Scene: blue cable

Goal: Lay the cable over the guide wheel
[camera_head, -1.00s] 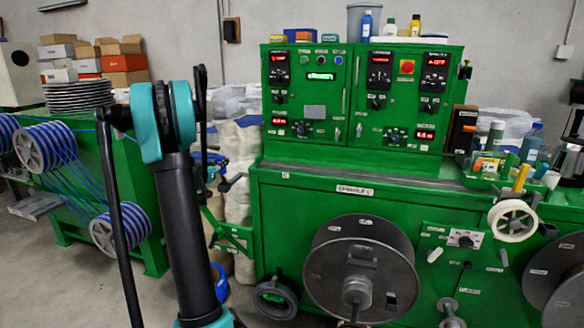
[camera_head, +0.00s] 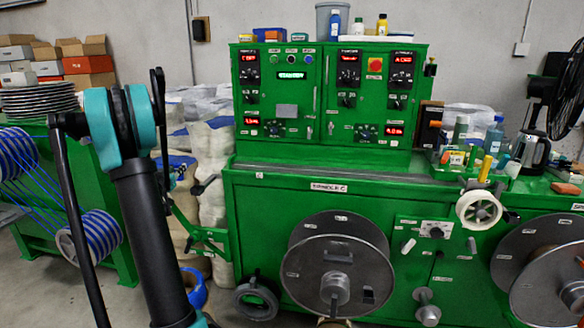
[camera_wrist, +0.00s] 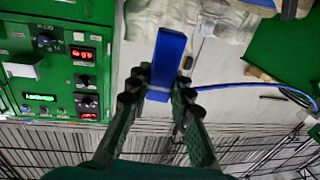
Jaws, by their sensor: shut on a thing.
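In the wrist view my gripper (camera_wrist: 158,88) is shut on a bright blue piece of the cable (camera_wrist: 170,52), which stands between the fingertips. A thinner blue length (camera_wrist: 235,85) runs off to the right behind the fingers. In the head view the gripper and the held cable are not clearly seen. A green bracket (camera_head: 212,236) with small dark parts juts from the left side of the green machine. I cannot tell for sure which part is the guide wheel. A grey wheel (camera_head: 257,300) sits low at the machine's left front.
The green machine (camera_head: 300,188) carries a control cabinet (camera_head: 287,113), a large grey reel (camera_head: 338,255) and a white roll (camera_head: 479,209). Blue-striped spools (camera_head: 95,237) stand at the left. White sacks (camera_head: 210,150) are stacked behind. Bare floor (camera_head: 45,290) shows at lower left.

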